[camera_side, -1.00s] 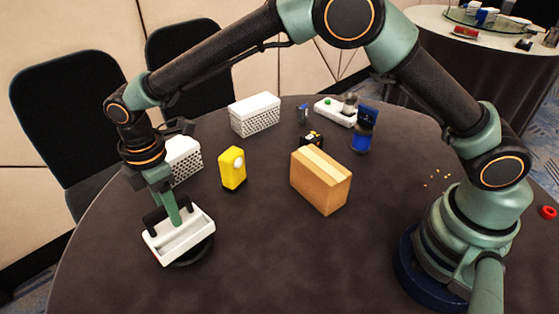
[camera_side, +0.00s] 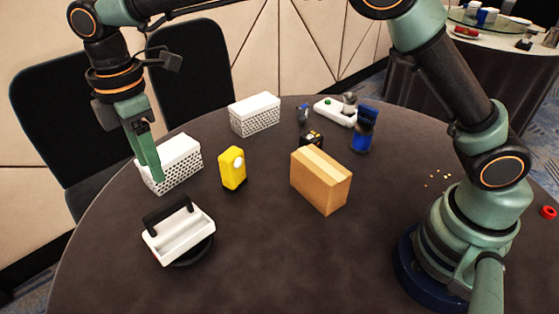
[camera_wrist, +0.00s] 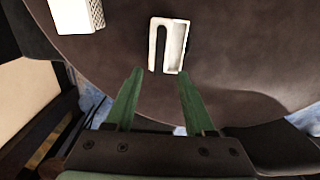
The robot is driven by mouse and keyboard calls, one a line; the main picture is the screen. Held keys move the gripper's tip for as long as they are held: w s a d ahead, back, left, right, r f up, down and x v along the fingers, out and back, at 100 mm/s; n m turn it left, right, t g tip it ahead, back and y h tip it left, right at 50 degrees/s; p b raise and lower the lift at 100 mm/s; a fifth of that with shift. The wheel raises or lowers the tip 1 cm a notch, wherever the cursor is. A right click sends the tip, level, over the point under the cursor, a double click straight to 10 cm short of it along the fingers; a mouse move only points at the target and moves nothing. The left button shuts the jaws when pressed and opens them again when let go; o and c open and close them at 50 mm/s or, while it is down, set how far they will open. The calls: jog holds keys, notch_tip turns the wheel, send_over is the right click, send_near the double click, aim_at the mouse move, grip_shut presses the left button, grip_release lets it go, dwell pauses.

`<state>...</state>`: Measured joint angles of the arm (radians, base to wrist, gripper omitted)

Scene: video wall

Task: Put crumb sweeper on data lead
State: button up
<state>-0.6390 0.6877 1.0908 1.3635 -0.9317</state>
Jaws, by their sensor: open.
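The crumb sweeper (camera_side: 180,236), a white tray-like body with a black handle, rests at the table's left front. It also shows in the wrist view (camera_wrist: 181,50). It sits on a dark round thing (camera_side: 196,252), seemingly the coiled data lead, whose edge shows under its right and front side; most of it is hidden. My gripper (camera_side: 152,172) is open and empty, above and behind the sweeper, apart from it. In the wrist view its green fingers (camera_wrist: 160,72) are spread, with the sweeper beyond their tips.
A white perforated box (camera_side: 180,160) stands just behind my gripper, with another (camera_side: 254,114) farther back. A yellow device (camera_side: 232,168) and a cardboard box (camera_side: 321,182) stand to the right. Blue and black items (camera_side: 362,130) are at the back. The table's front middle is clear.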

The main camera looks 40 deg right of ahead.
jog(key=s+d+r+m+t, duration=0.1)
jog(key=d+r+m, duration=0.35)
jog(key=d, duration=0.45)
jog(key=s+d+r+m+t, duration=0.1)
jog(key=s+d+r+m, duration=0.1)
jog(key=d+r+m, duration=0.45)
jog(key=s+d+f+m+t, duration=0.1)
jog(key=s+d+f+m, duration=0.1)
jog(key=s+d, duration=0.3)
jog(key=s+d+f+m+t, duration=0.2)
jog(key=s+d+m, duration=0.3)
jog(key=d, duration=0.5)
jog(key=shift+s+d+f+t, duration=0.25)
jog(key=shift+d+f+t, duration=0.1)
jog(key=shift+f, duration=0.45)
